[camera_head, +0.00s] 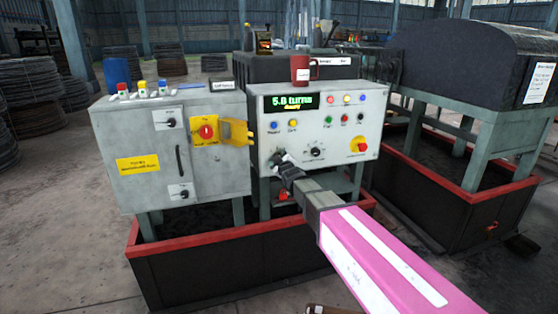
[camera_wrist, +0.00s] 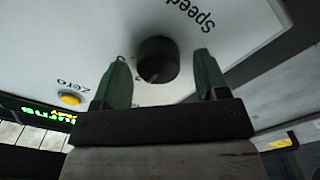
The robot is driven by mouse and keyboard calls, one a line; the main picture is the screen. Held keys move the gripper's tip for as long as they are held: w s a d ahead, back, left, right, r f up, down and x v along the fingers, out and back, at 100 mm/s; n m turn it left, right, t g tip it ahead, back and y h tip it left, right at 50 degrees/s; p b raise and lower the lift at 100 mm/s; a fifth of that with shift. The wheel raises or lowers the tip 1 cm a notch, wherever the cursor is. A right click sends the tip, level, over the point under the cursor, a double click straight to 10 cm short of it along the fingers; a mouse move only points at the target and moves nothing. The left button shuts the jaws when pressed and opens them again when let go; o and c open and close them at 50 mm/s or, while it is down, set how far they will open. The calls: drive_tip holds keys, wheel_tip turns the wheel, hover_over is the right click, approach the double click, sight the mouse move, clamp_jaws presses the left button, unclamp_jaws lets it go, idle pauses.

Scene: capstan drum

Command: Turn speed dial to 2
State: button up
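The speed dial (camera_wrist: 157,60) is a round black knob on the white panel, beside the upside-down word "Speed" in the wrist view. A faint mark shows near its lower edge there. My gripper (camera_wrist: 162,57) is open, with one green finger on each side of the knob and a visible gap on both sides. In the head view my gripper (camera_head: 284,164) is at the lower left of the control panel (camera_head: 350,110). There it hides the speed dial or blends with it. Scale numbers around the dial are mostly hidden or unreadable.
A second black dial (camera_head: 316,152) sits just right of my gripper. A yellow "Zero" button (camera_wrist: 69,98) is near the left finger. The display (camera_head: 289,101) reads 5.0 or 5.8 turns. A grey cabinet (camera_head: 170,150) stands left.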

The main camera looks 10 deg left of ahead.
drive_tip(key=v, duration=1)
drive_tip(key=shift+s+d, duration=0.2)
drive_tip(key=shift+s, duration=0.15)
drive_tip(key=s+d+f+m+g+h, duration=0.1)
drive_tip(key=d+f+m+g+h, duration=0.25)
drive_tip(key=d+f, duration=0.65)
drive_tip(key=d+f+m+g+h, duration=0.3)
drive_tip(key=d+f+m+h, duration=0.25)
drive_tip(key=d, duration=0.85)
drive_tip(key=s+d+f+m+g, duration=0.3)
drive_tip(key=s+d+g, duration=0.1)
drive_tip(key=s+d, duration=0.3)
drive_tip(key=s+d+f+m+g, duration=0.3)
drive_tip(key=s+d+f+g, duration=0.1)
drive_tip(key=s+d, duration=0.3)
drive_tip(key=shift+s+d+f+g+h, duration=0.2)
drive_tip(key=shift+d+g+h, duration=0.15)
drive_tip(key=shift+d, duration=0.2)
